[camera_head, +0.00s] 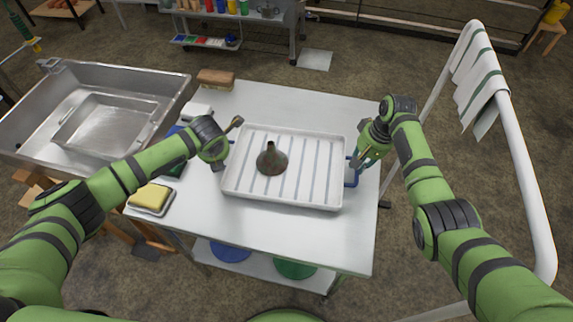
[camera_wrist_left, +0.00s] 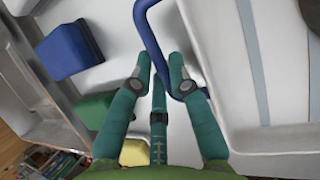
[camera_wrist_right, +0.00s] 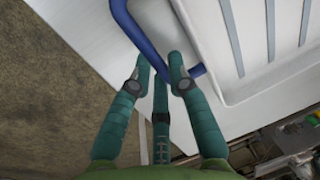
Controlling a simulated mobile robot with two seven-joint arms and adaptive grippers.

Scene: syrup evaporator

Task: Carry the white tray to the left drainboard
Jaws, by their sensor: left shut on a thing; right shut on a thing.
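The white tray (camera_head: 318,178), with grey-blue stripes, is over the middle of the white table; I cannot tell whether it touches the top. A dark metal funnel (camera_head: 271,162) stands upright on it, left of centre. My left gripper (camera_head: 228,146) is shut on the blue handle (camera_wrist_left: 149,35) at the tray's left end. My right gripper (camera_head: 361,160) is shut on the blue handle (camera_wrist_right: 132,28) at the right end. The tray looks about level. A metal sink basin (camera_head: 105,125) is at the left; I cannot make out a separate left drainboard.
A yellow sponge (camera_head: 151,196) lies in a small dish at the table's left front. Blue (camera_wrist_left: 69,50) and green blocks lie beside the left gripper. A brown brush (camera_head: 216,79) is at the back edge. A white rail (camera_head: 527,170) with a striped towel stands right.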

